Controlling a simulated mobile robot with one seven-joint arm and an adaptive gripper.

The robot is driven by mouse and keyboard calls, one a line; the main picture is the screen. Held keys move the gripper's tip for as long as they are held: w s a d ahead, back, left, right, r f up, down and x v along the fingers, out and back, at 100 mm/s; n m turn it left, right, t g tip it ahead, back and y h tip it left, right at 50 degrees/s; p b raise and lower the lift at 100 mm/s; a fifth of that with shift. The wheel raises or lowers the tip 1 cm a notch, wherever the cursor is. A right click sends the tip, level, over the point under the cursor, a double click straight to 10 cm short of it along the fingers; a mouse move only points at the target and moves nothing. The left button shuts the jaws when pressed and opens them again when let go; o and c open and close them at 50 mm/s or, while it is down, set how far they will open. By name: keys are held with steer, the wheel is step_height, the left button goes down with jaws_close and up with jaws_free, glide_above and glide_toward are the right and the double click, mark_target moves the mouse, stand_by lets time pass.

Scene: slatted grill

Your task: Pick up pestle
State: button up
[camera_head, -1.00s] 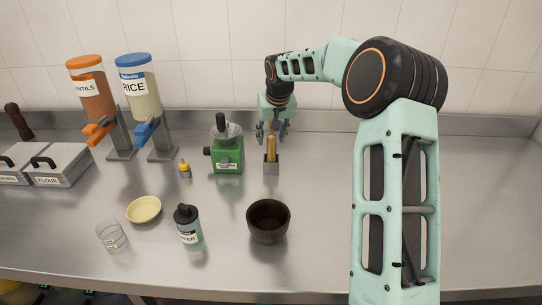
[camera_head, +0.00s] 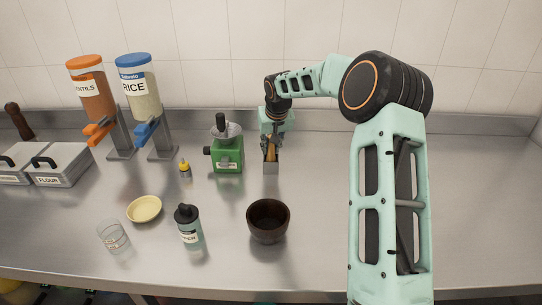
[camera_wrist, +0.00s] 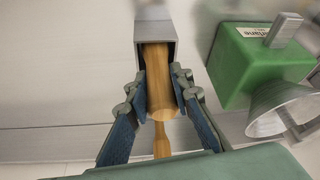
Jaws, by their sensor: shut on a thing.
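The pestle (camera_wrist: 156,62) is a light wooden rod. It stands in a small grey metal holder (camera_head: 270,168), its lower end hidden inside. The holder also shows at the top of the wrist view (camera_wrist: 155,32). My gripper (camera_head: 270,151) is over the holder with its fingers down around the pestle. In the wrist view my gripper (camera_wrist: 159,78) has its blue pads on both sides of the wood, shut on it just outside the holder's opening.
A green grinder (camera_head: 227,156) with a metal funnel stands close left of the holder. A dark bowl (camera_head: 268,222) and a pepper bottle (camera_head: 189,228) are nearer the front. The counter right of the holder is clear, apart from my arm.

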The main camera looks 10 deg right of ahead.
steer(key=shift+r, duration=0.15)
jaws_close()
steer(key=shift+w+r, duration=0.1)
steer(key=shift+r, duration=0.25)
step_height(320, 180, up, 9)
steer(key=shift+r, duration=0.1)
